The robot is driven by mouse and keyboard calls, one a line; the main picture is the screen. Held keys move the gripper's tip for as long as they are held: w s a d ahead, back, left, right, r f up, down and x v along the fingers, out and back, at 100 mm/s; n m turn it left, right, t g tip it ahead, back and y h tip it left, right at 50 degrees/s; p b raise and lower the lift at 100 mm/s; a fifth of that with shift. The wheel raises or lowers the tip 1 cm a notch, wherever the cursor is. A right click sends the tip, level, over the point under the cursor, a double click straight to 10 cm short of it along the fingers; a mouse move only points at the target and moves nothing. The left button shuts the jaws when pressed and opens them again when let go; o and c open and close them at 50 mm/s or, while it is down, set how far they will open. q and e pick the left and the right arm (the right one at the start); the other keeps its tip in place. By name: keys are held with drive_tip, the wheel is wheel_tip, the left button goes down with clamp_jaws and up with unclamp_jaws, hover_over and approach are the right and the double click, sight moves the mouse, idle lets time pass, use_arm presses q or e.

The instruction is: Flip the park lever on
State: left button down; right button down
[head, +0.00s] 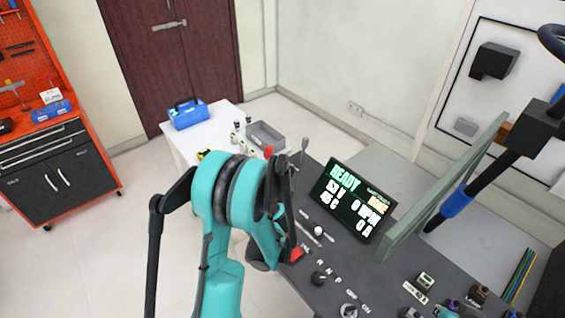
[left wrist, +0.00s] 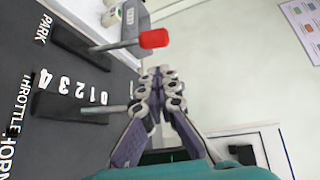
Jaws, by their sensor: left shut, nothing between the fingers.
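The park lever's red tip (left wrist: 153,39) shows in the left wrist view, at the end of a grey shaft rising from a dark slot beside the word PARK. A red tip (head: 268,152), which looks like the same lever, shows in the head view just beyond my left arm. My left gripper (left wrist: 158,76) is shut and empty. Its fingertips appear just below the red tip in the picture, with a small gap and no clear contact. In the head view my own teal arm hides the fingers. My right gripper is not in view.
The throttle lever (left wrist: 105,108), beside its numbers, stands close to my fingers. The dark console (head: 325,270) carries a READY display (head: 352,200) and several knobs. A grey bin (head: 265,133) and a blue toolbox (head: 187,114) sit on the white table behind.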

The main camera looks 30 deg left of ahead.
use_arm(q)
drive_tip(key=shift+d+f+m, duration=0.15)
drive_tip(key=shift+f+m, duration=0.15)
drive_tip(key=shift+f, duration=0.15)
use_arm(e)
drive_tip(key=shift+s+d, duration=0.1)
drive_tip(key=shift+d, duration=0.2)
